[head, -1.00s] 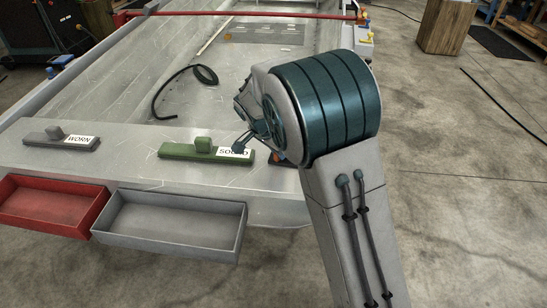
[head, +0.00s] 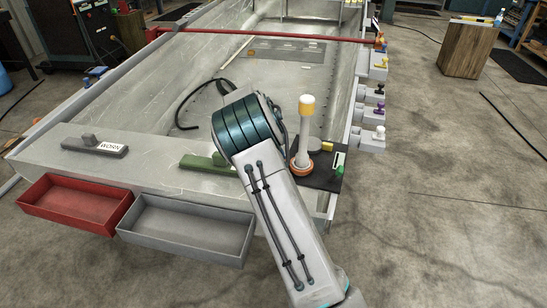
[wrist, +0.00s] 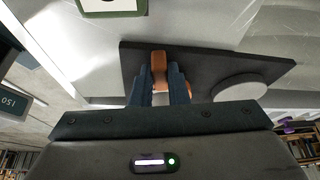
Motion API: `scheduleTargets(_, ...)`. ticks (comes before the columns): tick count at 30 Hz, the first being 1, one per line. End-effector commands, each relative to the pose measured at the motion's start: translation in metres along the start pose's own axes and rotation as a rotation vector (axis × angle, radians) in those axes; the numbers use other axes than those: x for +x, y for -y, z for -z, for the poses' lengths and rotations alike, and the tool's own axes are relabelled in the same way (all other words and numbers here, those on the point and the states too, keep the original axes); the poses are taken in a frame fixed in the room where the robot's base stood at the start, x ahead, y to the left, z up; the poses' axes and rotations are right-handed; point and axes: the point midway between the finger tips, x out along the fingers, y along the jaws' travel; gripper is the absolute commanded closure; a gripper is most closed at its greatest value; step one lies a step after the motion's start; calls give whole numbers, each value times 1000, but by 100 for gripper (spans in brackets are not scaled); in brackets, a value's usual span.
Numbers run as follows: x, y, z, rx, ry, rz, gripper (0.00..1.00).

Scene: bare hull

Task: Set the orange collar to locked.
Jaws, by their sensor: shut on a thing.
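The post stands on a dark plate (head: 327,179) at the bench's near right corner. In the wrist view, my gripper (wrist: 159,85) has its two blue-grey fingers shut on an orange part of the collar (wrist: 158,64), above the dark plate. In the head view my arm hides the fingers. I cannot read the collar's setting from any mark.
A green block (head: 206,162) and a grey block labelled WORN (head: 98,148) lie on the near ledge. Red (head: 75,202) and grey (head: 186,228) trays hang in front. A black hose (head: 183,110) lies inside the hull. Coloured knobs (head: 379,107) line the right side.

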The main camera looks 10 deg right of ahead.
Motion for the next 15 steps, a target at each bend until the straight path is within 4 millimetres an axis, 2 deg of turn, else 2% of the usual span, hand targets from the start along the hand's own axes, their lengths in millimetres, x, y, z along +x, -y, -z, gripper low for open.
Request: scheduleTargets(15, 0, 4, 1, 56, 1, -22, 100)
